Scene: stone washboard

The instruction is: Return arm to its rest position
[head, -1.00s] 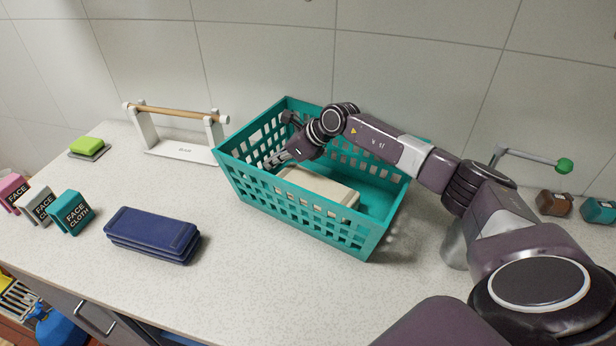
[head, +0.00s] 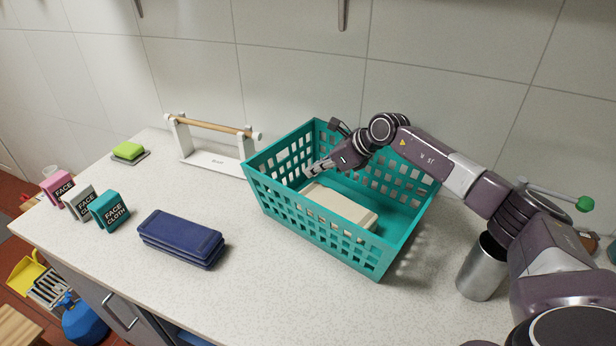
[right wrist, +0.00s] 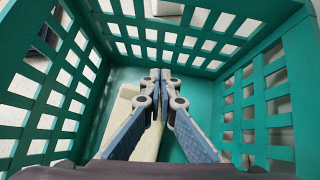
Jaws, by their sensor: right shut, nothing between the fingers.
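My right gripper (head: 311,169) is shut and empty, at the teal basket (head: 262,199), above the basket's floor. In the right wrist view the closed fingertips (right wrist: 160,75) point toward the far wall of the basket, between its side walls. A cream folded item (head: 340,205) lies inside the basket, below the gripper and apart from it in the head view. It shows partly behind the fingers in the right wrist view (right wrist: 150,140). My right arm reaches in over the basket's right side. My left gripper is not in view.
Face cloth boxes (head: 108,211) stand at the far left. A wooden-bar holder (head: 213,127) stands behind. A metal cup (head: 483,268) is close to my right arm. The tiled wall bounds the counter's back.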

